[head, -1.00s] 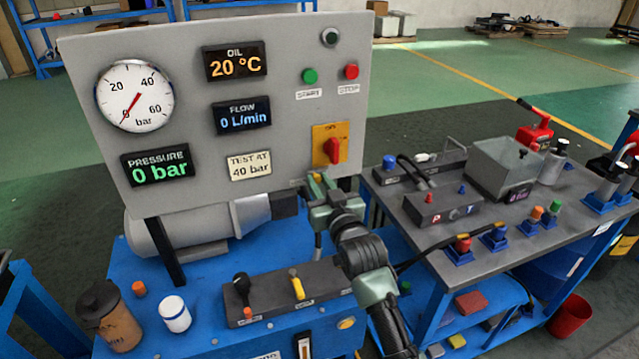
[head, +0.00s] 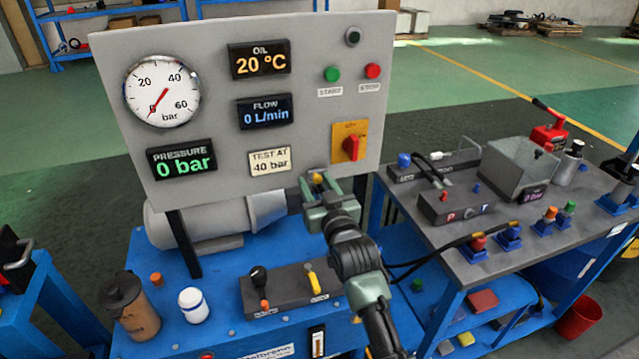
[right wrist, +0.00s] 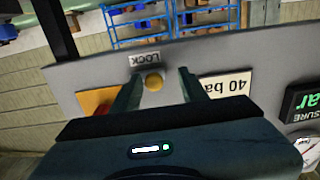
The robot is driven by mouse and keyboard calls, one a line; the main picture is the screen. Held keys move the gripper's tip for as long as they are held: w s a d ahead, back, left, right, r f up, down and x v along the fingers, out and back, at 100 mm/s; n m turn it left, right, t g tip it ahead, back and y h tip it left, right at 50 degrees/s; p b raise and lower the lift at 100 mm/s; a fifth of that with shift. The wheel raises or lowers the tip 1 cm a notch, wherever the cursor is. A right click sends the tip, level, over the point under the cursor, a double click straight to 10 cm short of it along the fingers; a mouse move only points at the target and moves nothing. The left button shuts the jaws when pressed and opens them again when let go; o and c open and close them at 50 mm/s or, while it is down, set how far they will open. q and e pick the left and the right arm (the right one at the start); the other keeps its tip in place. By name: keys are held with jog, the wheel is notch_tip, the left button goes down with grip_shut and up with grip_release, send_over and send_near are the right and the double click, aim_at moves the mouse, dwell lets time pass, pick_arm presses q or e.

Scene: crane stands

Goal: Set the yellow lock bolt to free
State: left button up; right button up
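My right gripper (right wrist: 158,84) is open, with one finger on each side of the bolt. In the head view my right gripper (head: 320,181) is at the panel's lower edge, with a bit of the yellow bolt (head: 317,178) showing between the fingers. My left gripper is not in view.
The grey panel (head: 220,120) carries gauges, buttons and a red switch (head: 351,147) just above my right gripper. Below stands a dark valve block (head: 285,293) with a black and a yellow lever. A brown jug (head: 129,305) and white jar (head: 194,305) stand left.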

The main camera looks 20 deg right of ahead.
jog(key=shift+s+d, duration=0.2)
jog(key=shift+s, duration=0.2)
jog(key=s, duration=0.7)
jog(key=shift+b, duration=0.45)
